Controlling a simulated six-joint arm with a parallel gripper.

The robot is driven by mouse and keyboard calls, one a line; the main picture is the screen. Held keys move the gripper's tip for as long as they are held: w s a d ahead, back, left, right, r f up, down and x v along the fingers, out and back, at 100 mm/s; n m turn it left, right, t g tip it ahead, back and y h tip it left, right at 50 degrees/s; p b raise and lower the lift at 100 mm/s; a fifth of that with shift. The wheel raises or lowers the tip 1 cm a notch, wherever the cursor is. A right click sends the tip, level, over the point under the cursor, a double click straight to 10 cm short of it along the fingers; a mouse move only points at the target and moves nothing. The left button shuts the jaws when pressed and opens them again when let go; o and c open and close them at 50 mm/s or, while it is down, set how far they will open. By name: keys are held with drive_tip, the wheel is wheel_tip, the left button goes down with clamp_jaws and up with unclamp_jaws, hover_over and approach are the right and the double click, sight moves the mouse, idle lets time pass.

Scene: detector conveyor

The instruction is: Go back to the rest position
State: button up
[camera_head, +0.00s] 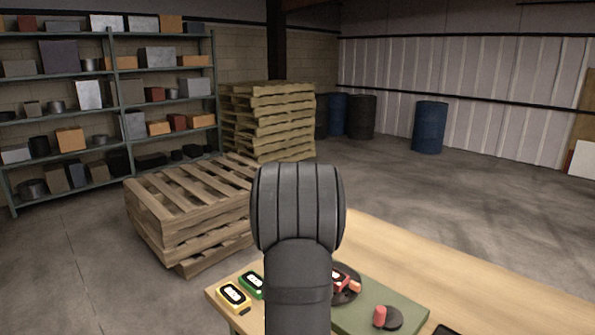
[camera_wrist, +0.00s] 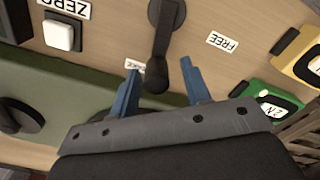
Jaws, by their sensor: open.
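My gripper (camera_wrist: 160,69) is open in the wrist view, its two blue fingers apart with nothing gripped. A black lever (camera_wrist: 164,40) on the wooden bench reaches down from the top, and its knobbed end shows between the fingers. I cannot tell how far the fingers are from the knob in depth. In the head view my dark arm stands upright in the middle, and the gripper is out of sight there.
The wooden bench (camera_head: 430,262) carries a green conveyor (camera_head: 352,320), a yellow box (camera_head: 234,297), a green box (camera_head: 252,284) and a red cylinder (camera_head: 380,315). A white button (camera_wrist: 59,35) sits near the "ZERO" label. Pallets (camera_head: 190,205) stand behind the bench.

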drive_tip(key=shift+w+a+n, duration=0.25)
drive_tip(key=shift+a+n, duration=0.3)
drive_tip(key=shift+n, duration=0.65)
drive_tip(key=o, duration=0.9)
drive_tip(key=shift+r, duration=0.1)
drive_tip(key=o, duration=0.3)
drive_tip(key=shift+r, duration=0.3)
drive_tip(key=shift+o, duration=0.2)
wheel_tip(320, 180, up, 17)
drive_tip(key=s+n, duration=0.3)
drive_tip(key=n, duration=0.5)
wheel_tip(320, 180, down, 10)
drive_tip(key=shift+a+r, duration=0.15)
drive_tip(key=shift+w, duration=0.1)
